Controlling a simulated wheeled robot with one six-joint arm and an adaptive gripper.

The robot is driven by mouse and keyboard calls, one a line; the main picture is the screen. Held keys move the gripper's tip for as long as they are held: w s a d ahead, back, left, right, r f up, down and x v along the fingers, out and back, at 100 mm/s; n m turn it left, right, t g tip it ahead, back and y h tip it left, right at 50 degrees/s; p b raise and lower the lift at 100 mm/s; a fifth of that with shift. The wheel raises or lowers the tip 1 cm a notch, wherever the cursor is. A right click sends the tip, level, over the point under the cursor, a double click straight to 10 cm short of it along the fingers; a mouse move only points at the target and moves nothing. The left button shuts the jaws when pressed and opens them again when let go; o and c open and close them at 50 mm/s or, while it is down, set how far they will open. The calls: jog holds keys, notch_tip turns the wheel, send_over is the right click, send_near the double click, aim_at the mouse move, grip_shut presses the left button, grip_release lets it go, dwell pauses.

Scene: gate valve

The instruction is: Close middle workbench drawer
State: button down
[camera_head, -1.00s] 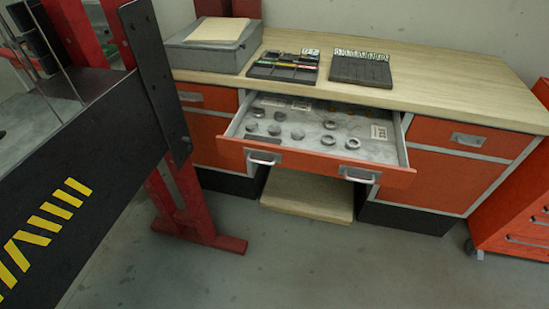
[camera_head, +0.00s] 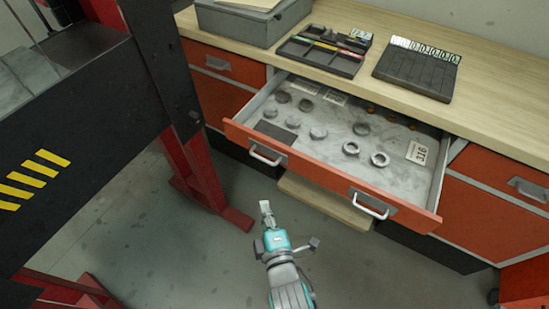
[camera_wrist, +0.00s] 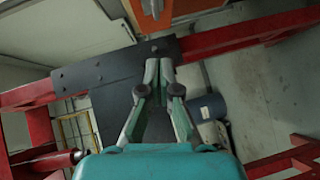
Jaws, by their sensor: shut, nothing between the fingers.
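The middle drawer (camera_head: 322,172) of the workbench is pulled out, with an orange front and two metal handles, the left handle (camera_head: 266,156) and the right handle (camera_head: 370,207). Several round metal parts and paper labels lie inside it. My gripper (camera_head: 266,208) is shut and empty, in front of and below the drawer front in the head view, apart from it. In the wrist view my gripper (camera_wrist: 159,64) has its fingertips together, with a black plate beyond them. A small orange piece shows at the top of the wrist view; I cannot tell what it is.
The wooden worktop (camera_head: 480,75) holds a grey box (camera_head: 250,22), an organizer tray (camera_head: 322,54) and a black rack (camera_head: 415,70). A black beam with yellow stripes (camera_head: 95,135) on red posts (camera_head: 205,170) stands close at left.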

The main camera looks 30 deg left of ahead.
jog(key=w+d+x, duration=0.1)
jog(key=x, duration=1.3)
jog(key=shift+w+d+r, duration=0.2)
jog(key=shift+w+d, duration=0.05)
jog(key=shift+d, duration=0.1)
jog(key=shift+w+n, duration=0.1)
jog(key=shift+n, duration=0.2)
